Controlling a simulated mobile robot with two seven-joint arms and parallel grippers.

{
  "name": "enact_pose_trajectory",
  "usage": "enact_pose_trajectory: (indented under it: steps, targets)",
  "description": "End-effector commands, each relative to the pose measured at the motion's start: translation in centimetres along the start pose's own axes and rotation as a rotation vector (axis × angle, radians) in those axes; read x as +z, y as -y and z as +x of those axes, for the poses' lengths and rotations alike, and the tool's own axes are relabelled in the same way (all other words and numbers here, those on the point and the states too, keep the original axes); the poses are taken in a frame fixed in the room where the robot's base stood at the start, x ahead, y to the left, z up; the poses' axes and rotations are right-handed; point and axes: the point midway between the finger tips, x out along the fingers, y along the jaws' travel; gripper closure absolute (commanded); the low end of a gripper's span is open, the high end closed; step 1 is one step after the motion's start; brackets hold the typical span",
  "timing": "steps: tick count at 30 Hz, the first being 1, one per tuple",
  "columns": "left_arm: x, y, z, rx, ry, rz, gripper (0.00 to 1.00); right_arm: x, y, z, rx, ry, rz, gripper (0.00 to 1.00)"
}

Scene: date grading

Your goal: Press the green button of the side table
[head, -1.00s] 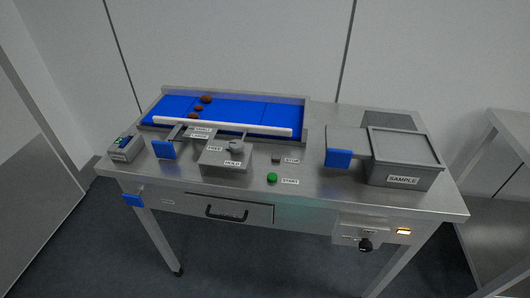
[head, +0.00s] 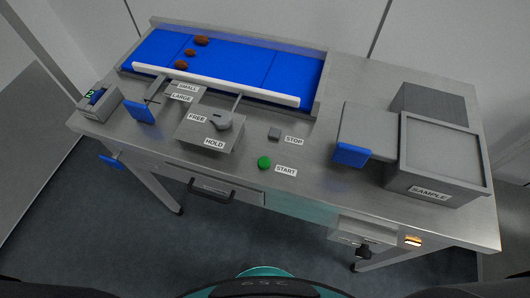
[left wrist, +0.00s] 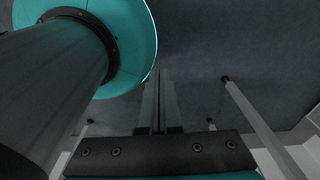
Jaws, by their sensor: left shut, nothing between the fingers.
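A round green button (head: 264,162) sits on the steel table top (head: 320,180), beside a START label (head: 286,171). Neither gripper shows in the head view. My left gripper (left wrist: 160,78) shows in the left wrist view, with its narrow fingers together and empty, pointing away over the dark floor. Table legs stand beyond it, and the green button is not visible there. My right gripper is in no view.
A blue conveyor belt (head: 245,68) with several brown dates runs along the back. A FREE/HOLD lever box (head: 210,138) stands left of the button. A grey SAMPLE bin (head: 440,160) stands at the right. A drawer handle (head: 211,192) and a black knob (head: 363,251) stick out in front.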

Motion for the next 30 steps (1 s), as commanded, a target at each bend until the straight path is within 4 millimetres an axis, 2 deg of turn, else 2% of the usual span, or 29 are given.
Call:
enact_pose_trajectory:
  steps: [3,5,8,11,17,23,24,27,30]
  targets:
    - [0.6,0.4,0.0,-0.005,0.009,0.001,1.00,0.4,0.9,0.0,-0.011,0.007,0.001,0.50]
    - [0.1,0.6,-0.2,-0.008,0.004,0.002,1.00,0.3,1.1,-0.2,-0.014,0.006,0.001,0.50]
    - [-1.6,0.6,-1.3,-0.008,-0.013,0.011,1.00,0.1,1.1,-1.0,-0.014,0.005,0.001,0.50]
    - [-4.7,0.6,-3.5,-0.010,-0.040,0.029,1.00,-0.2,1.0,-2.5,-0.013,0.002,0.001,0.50]
    - [-12.9,0.3,-10.8,-0.023,-0.111,0.079,1.00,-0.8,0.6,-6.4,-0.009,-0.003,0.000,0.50]
    - [-20.1,-0.2,-20.1,-0.043,-0.183,0.125,1.00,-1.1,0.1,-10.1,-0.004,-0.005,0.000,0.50]
    - [-21.6,-0.4,-22.4,-0.050,-0.204,0.142,1.00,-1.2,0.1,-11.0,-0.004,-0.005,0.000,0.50]
    - [-26.1,-1.7,-27.7,-0.083,-0.282,0.240,1.00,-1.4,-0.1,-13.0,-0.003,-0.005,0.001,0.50]
    - [-29.9,-3.5,-31.8,-0.124,-0.371,0.363,1.00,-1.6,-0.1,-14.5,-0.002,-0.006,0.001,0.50]
